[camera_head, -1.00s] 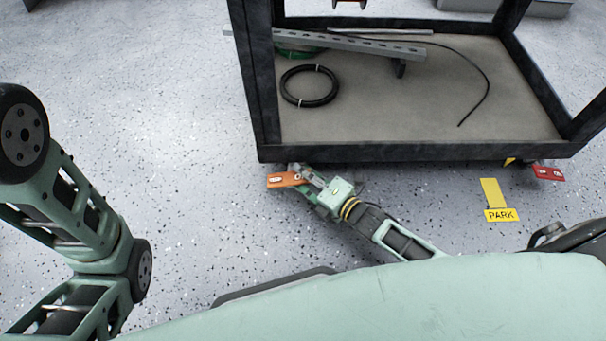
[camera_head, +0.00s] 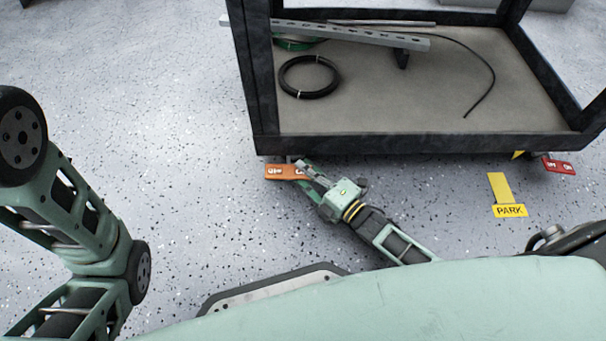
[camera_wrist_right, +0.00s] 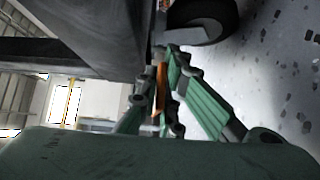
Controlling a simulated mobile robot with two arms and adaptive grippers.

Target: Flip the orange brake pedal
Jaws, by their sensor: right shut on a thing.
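The orange brake pedal (camera_head: 281,172) sticks out under the front left corner of the dark cart (camera_head: 420,146) in the head view, with white markings on its face. My right gripper (camera_head: 304,172) is at the pedal's right part and covers some of it. In the right wrist view the pedal (camera_wrist_right: 161,88) shows edge-on as a thin orange strip between the fingers of my right gripper (camera_wrist_right: 162,95), which is shut on it. A caster wheel (camera_wrist_right: 203,20) is just beyond. My left gripper is out of view; only my left arm shows at the left.
A red pedal (camera_head: 559,166) is under the cart's front right corner. A yellow PARK marking (camera_head: 508,210) lies on the floor. The cart's shelf holds a black cable coil (camera_head: 309,77) and a grey perforated rail (camera_head: 350,38). The speckled floor left of the cart is clear.

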